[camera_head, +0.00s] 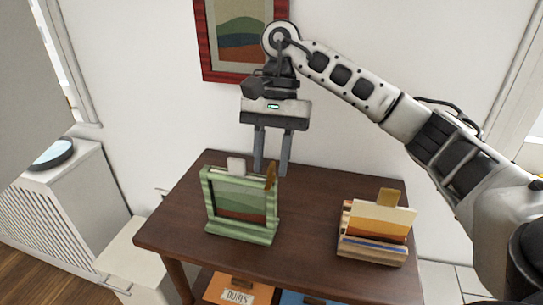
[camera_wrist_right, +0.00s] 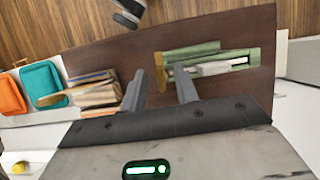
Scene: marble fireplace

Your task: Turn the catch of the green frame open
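The green frame (camera_head: 212,212) stands upright on the dark wooden table, holding a landscape picture. It also shows from above in the right wrist view (camera_wrist_right: 205,49). Its brownish-gold catch (camera_head: 271,178) is at the top right corner and sticks upward; in the right wrist view the catch (camera_wrist_right: 160,72) appears between the fingertips. My right gripper (camera_head: 271,170) is open, pointing down, with one finger on each side of the catch. I cannot tell whether either finger touches it. A pale tab (camera_head: 236,166) sticks up from the frame's top.
A wooden holder with several picture cards (camera_head: 376,228) stands at the table's right. A red-framed picture (camera_head: 203,50) hangs behind my right wrist. The tabletop (camera_head: 310,205) between frame and holder is clear.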

